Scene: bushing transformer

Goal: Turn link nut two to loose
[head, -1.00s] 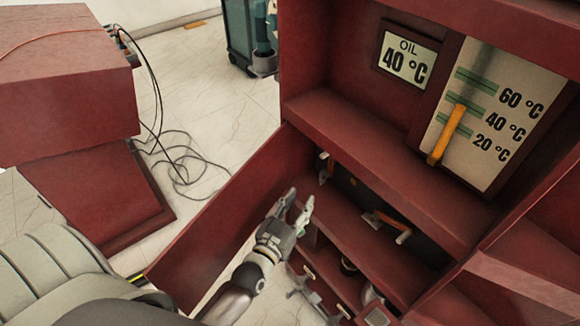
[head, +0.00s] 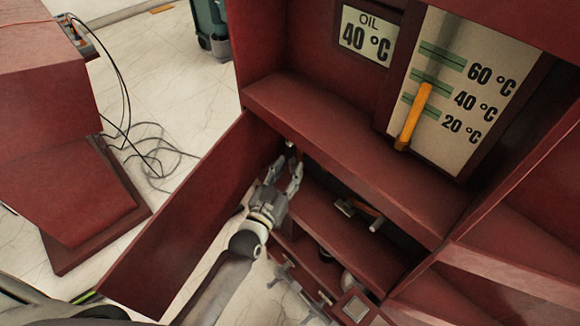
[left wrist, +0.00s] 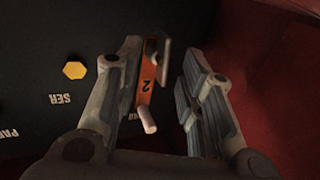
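Link nut two is an orange bar marked "2" with grey end pieces. In the left wrist view the orange bar (left wrist: 149,78) shows between my left gripper's fingers (left wrist: 162,52). Its upper grey end sits between the fingertips with a gap on the right. I cannot tell whether the left finger touches it. In the head view my left gripper (head: 283,172) reaches into the open compartment, and its fingers hide most of this link nut. The fingers are apart. My right gripper is not in view.
Another orange link with grey ends (head: 360,213) lies to the right in the compartment. A yellow hexagonal nut (left wrist: 75,70) is on the dark panel, near the "SER" lettering. The red door (head: 190,215) stands open on the left. A red ledge (head: 350,150) overhangs the compartment.

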